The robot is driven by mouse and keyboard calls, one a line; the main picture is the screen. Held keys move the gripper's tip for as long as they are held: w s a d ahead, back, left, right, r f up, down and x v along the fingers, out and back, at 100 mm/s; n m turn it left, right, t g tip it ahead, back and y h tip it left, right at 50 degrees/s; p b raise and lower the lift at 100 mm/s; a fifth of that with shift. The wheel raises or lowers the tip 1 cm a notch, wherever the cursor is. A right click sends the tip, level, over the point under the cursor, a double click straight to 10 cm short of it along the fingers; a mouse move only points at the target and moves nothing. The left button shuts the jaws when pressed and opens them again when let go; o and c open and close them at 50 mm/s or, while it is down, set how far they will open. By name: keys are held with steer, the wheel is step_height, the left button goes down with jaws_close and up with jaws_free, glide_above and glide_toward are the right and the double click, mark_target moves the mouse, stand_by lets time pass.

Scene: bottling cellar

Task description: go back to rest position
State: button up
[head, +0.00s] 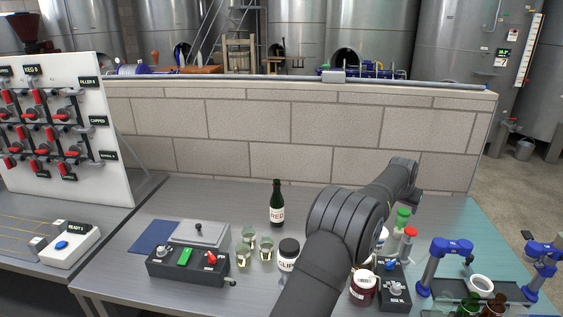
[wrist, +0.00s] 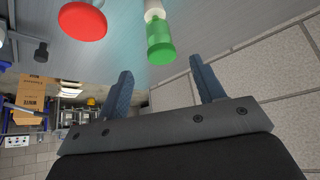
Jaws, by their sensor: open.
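My gripper (wrist: 160,78) shows in the wrist view with its two blue-grey fingers wide apart and nothing between them. A green-capped item (wrist: 160,42) is in view past the fingertips, and a red cap (wrist: 83,20) is to its left. In the head view my arm reaches over the right part of the metal table (head: 160,203) toward the back wall. The fingers cannot be made out there. The green cap (head: 403,215) and red cap (head: 410,232) stand just right of my arm.
A dark wine bottle (head: 277,206) and several small glasses (head: 243,260) stand mid-table, near a dark-lidded jar (head: 288,256). A control box (head: 188,265) is at left. A dark red jar (head: 363,288), a switch box (head: 394,286) and a blue-clamped stand (head: 450,247) crowd the right. A block wall (head: 240,130) closes the back.

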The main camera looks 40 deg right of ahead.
mark_target(408, 212)
steer(key=x, duration=1.2)
steer(key=shift+f, duration=0.1)
stand_by(0.6)
steer(key=shift+s+a+r, duration=0.1)
steer(key=shift+a+r, duration=0.1)
steer(key=shift+r, duration=0.3)
steer(key=v, duration=1.1)
steer(key=x, duration=1.2)
steer(key=shift+a+f, duration=0.1)
steer(key=shift+f, duration=0.2)
steer(key=r, duration=0.2)
steer(key=s+r, duration=0.1)
steer(key=r, duration=0.2)
steer(key=shift+a+r, duration=0.1)
steer(key=shift+r, duration=0.1)
steer(key=shift+s+r, duration=0.1)
steer(key=shift+s, duration=0.15)
